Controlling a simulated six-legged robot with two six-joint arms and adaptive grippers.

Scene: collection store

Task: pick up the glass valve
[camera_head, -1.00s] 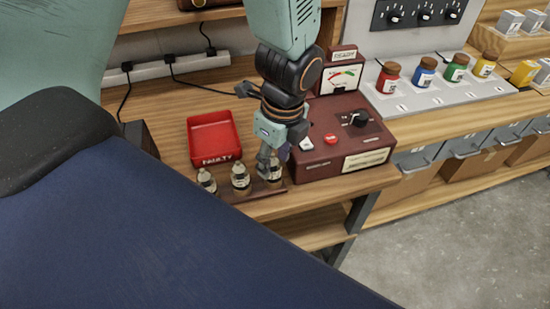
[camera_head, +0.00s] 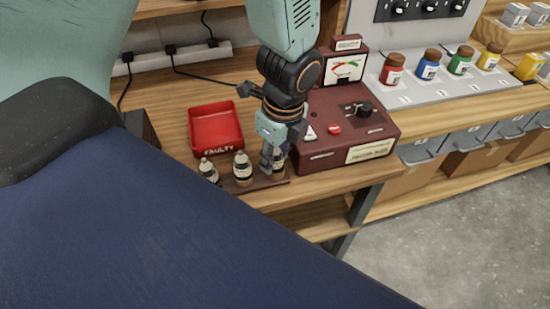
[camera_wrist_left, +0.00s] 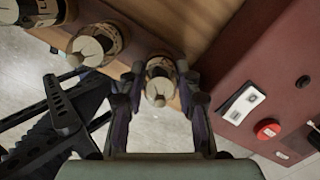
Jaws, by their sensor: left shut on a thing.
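Three glass valves with dark bodies and cream tops stand in a row on a dark wooden strip (camera_head: 227,188) at the table's front edge. They are the left valve (camera_head: 208,171), the middle valve (camera_head: 242,168) and the right valve (camera_head: 280,165). My left gripper (camera_head: 272,160) comes down from above and is shut on the right valve, partly hiding it. In the left wrist view this valve (camera_wrist_left: 160,82) sits between the two fingers, still at the strip. The other two valves show at the upper left there. My right gripper is not in view.
A red tray (camera_head: 217,130) marked FAULTY lies behind the valves. A dark red tester box (camera_head: 345,130) with a meter, knob and buttons stands close on the gripper's right. Several coloured jars stand on a grey panel (camera_head: 440,85) farther right.

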